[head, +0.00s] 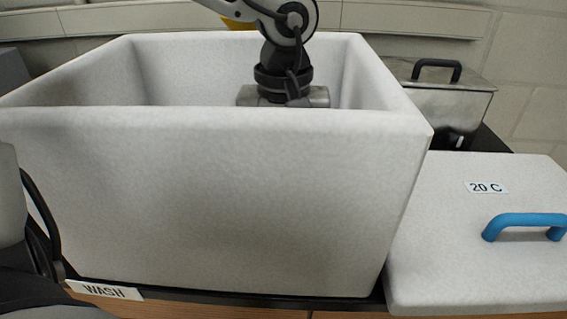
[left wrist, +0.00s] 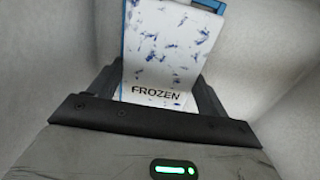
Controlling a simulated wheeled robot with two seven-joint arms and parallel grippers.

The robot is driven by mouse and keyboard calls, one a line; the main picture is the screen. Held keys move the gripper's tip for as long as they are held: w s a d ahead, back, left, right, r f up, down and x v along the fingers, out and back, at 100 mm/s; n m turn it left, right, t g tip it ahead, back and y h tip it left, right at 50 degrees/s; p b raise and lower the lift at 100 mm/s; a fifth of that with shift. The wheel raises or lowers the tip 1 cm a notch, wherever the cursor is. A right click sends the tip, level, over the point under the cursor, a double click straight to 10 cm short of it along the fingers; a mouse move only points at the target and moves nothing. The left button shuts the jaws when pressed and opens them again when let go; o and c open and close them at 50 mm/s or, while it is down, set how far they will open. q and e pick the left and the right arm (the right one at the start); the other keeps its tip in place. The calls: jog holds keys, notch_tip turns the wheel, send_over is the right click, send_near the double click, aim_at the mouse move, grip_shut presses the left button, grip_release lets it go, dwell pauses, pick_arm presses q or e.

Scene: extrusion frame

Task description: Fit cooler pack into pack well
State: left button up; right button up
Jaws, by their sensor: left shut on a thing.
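The cooler pack (left wrist: 165,50) is white with blue specks, blue edges and the word FROZEN, seen in the left wrist view. My left gripper (left wrist: 160,88) is shut on it, with a dark finger on each side. In the head view my left gripper's body (head: 283,95) hangs inside a large, open white foam box (head: 220,190). The box's front wall hides the fingers and the pack there. Pale walls surround the pack in the left wrist view. I cannot make out a separate pack well or whether the pack touches anything. My right gripper is not in view.
A white foam lid (head: 440,230) with a blue handle (head: 525,226) and a 20 C label lies right of the box. A metal container (head: 440,110) with a black handle stands behind it. A WASH label (head: 104,290) is at the front left edge. The box walls are high around my gripper.

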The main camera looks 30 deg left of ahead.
pick_arm(q)
jog(key=shift+f, duration=0.55)
jog(key=shift+f, duration=0.1)
jog(key=o, duration=1.2)
jog(key=shift+o, duration=0.2)
